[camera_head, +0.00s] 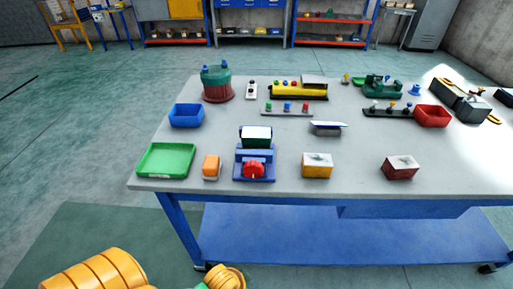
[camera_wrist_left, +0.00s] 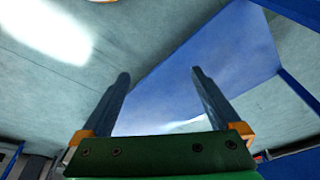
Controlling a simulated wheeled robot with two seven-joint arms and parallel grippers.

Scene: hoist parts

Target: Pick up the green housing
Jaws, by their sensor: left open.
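A dark green block-shaped housing with a pale top (camera_head: 256,141) sits in a blue vise (camera_head: 262,177) with a red round knob, near the front edge of the table. A larger green drum with a red base (camera_head: 217,82) stands at the back left, and a green machine-like part (camera_head: 380,87) lies at the back right. I cannot tell for certain which green part is the one named. My left gripper (camera_wrist_left: 158,74) is open and empty in the left wrist view, with floor and a blue surface beyond its fingers. My right gripper is not in view.
The grey table (camera_head: 225,131) also holds a green tray (camera_head: 166,158), a blue bin (camera_head: 186,115), a red bin (camera_head: 433,116), an orange block (camera_head: 211,166) and two small boxes along the front.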

